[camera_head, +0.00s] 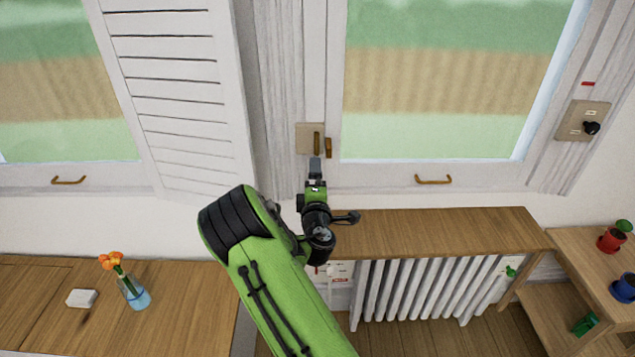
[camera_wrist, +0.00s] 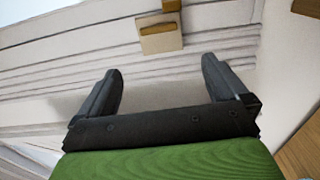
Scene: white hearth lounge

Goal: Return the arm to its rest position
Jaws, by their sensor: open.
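My green arm reaches up from the bottom middle of the head view toward the window. My gripper (camera_head: 315,168) is at the window frame, just below a beige plate with brass handles (camera_head: 317,142). In the wrist view my gripper (camera_wrist: 160,85) has its two dark fingers spread wide with nothing between them. The beige plate (camera_wrist: 160,33) with its brass piece shows beyond the fingertips, apart from them in that view. Whether the gripper touches the handle cannot be told from the head view.
A wooden shelf (camera_head: 440,232) tops a white radiator (camera_head: 425,290). A white louvred shutter (camera_head: 175,90) stands left. A vase with orange flowers (camera_head: 134,292) and a white block (camera_head: 81,298) are on the left counter (camera_head: 190,290). Red (camera_head: 611,239) and blue pots (camera_head: 624,288) stand right.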

